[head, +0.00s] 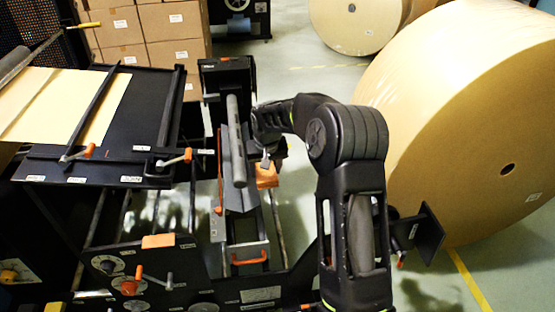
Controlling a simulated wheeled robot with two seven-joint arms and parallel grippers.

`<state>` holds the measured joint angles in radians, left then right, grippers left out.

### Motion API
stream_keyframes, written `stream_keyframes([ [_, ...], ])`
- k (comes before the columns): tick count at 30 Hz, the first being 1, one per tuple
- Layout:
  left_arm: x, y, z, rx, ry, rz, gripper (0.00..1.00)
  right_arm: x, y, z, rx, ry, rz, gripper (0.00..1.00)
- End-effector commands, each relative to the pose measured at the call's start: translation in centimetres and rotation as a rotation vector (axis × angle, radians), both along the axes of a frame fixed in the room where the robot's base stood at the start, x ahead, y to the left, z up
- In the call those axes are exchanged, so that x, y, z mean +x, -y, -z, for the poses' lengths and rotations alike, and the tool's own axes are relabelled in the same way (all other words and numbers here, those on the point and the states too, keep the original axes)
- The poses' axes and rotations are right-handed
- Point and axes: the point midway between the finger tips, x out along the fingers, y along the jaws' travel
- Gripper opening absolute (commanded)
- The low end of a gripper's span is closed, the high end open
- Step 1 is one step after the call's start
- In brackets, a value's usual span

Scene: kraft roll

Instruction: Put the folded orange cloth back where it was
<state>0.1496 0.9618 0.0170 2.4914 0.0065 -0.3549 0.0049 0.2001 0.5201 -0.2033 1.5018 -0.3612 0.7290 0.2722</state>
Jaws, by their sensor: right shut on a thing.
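An orange folded piece (267,178), which looks like the cloth, shows just under the fingertips of my right gripper (265,162). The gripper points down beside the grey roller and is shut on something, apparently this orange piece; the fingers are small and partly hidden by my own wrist. The piece is beside the right edge of the grey sloped trough (238,198); I cannot tell whether it touches anything below. Another flat orange patch (158,241) lies on the top edge of the machine's front panel. My left gripper is not in view.
A grey roller (236,140) runs above the trough, left of my gripper. A dark machine table (150,110) with orange-handled levers stands at left. A large kraft roll (470,120) fills the right. Cartons (150,35) stand behind. Floor is open at the back middle.

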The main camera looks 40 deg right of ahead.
Motion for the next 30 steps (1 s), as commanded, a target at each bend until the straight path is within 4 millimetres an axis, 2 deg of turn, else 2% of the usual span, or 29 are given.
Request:
stream_keyframes([
  [8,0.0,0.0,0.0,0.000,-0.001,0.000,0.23,-2.3,-9.9,-2.5,0.009,0.007,-0.153,0.20],
  [12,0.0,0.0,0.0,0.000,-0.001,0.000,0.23,-4.1,-16.6,-5.0,0.009,0.012,-0.283,0.20],
  [16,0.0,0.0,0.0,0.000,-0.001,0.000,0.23,-5.5,-21.3,-7.3,0.006,0.011,-0.388,0.20],
  [18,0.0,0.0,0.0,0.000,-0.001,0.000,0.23,-6.0,-22.8,-8.1,0.004,0.009,-0.422,0.20],
  [21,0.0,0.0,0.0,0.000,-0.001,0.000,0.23,-6.4,-23.9,-8.7,0.003,0.007,-0.449,0.20],
  [30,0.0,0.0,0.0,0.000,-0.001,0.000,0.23,-6.5,-24.1,-8.8,0.003,0.006,-0.454,0.20],
])
